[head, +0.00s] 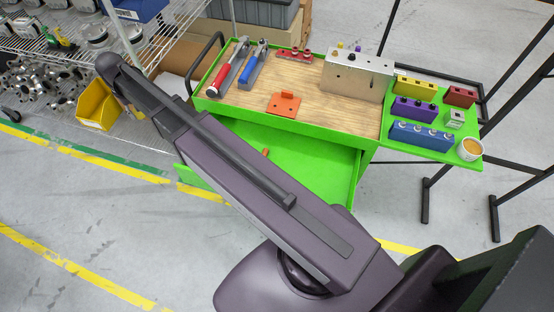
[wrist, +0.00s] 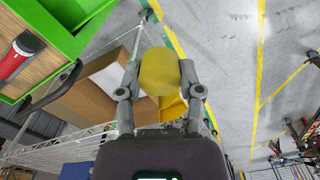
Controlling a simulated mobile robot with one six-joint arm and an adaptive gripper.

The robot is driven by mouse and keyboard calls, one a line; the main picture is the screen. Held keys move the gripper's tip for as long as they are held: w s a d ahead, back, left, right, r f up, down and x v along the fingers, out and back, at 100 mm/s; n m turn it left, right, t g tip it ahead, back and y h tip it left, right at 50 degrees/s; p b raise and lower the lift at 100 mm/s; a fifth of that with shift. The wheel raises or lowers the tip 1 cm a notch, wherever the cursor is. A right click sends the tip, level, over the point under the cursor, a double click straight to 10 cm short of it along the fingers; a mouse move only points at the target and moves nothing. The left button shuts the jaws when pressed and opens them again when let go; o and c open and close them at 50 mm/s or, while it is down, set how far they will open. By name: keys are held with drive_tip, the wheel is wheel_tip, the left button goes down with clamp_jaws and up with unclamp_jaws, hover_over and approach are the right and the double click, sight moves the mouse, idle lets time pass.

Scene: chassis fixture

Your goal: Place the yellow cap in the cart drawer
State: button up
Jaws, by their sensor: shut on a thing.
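In the wrist view my gripper (wrist: 160,76) is shut on the yellow cap (wrist: 159,68), a round disc held between the two fingertips. The cap is in the air, away from the cart. In the head view my arm crosses the cart's front, and neither the gripper nor the cap can be made out. The green cart drawer (head: 318,177) is pulled open below the cart top; my arm hides part of it. A small orange piece shows at the arm's edge there. A green part of the cart (wrist: 75,12) shows at top left in the wrist view.
The wooden cart top (head: 330,112) holds tools, an orange bracket (head: 285,105) and a metal box (head: 357,75). A green side shelf (head: 468,132) carries coloured blocks and a cup. A wire rack, cardboard boxes and a yellow bin (head: 97,106) stand left.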

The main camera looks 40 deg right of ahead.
drive_tip(key=s+d+f+b, duration=0.1)
drive_tip(key=d+f+b, duration=0.3)
drive_tip(key=f+b, duration=0.6)
drive_tip(key=s+d+f+m+b, duration=0.1)
drive_tip(key=d+f+b, duration=0.4)
drive_tip(key=f+b, duration=0.6)
drive_tip(key=s+d+f+b, duration=0.1)
drive_tip(key=d+f+b, duration=0.3)
drive_tip(key=f+b, duration=0.6)
drive_tip(key=shift+s+d+f+b, duration=0.25)
drive_tip(key=shift+d+f+b, duration=0.15)
drive_tip(key=shift+f, duration=0.2)
drive_tip(key=shift+r, duration=0.2)
wheel_tip(320, 180, up, 37)
drive_tip(key=p, duration=3.8)
drive_tip(key=shift+r, duration=0.2)
drive_tip(key=shift+s, duration=0.1)
